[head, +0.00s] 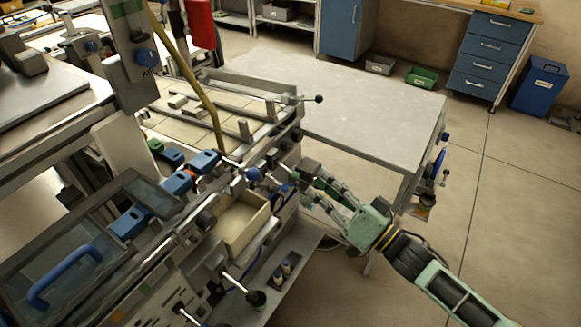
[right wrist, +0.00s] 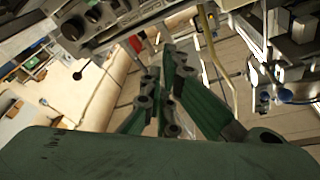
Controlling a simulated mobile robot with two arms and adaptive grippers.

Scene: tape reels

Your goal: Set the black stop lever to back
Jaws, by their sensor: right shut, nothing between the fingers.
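My right gripper (head: 306,180) is green, its arm coming in from the lower right of the head view. Its fingers are shut and empty at the front side of the machine. In the right wrist view the shut fingers (right wrist: 172,75) point up toward the machine. A lever with a black ball knob (head: 319,98) sticks out at the machine's far end, well beyond the gripper. Another black-knobbed lever (head: 255,297) is low at the front. I cannot tell which one is the stop lever. My left gripper is not in view.
An open tan tray (head: 240,222) sits on the machine, left of the right gripper. Blue clamps (head: 204,162) line its rail. A grey table (head: 375,95) stands behind, beyond the gripper. The floor at the right is open up to a blue bin (head: 540,86).

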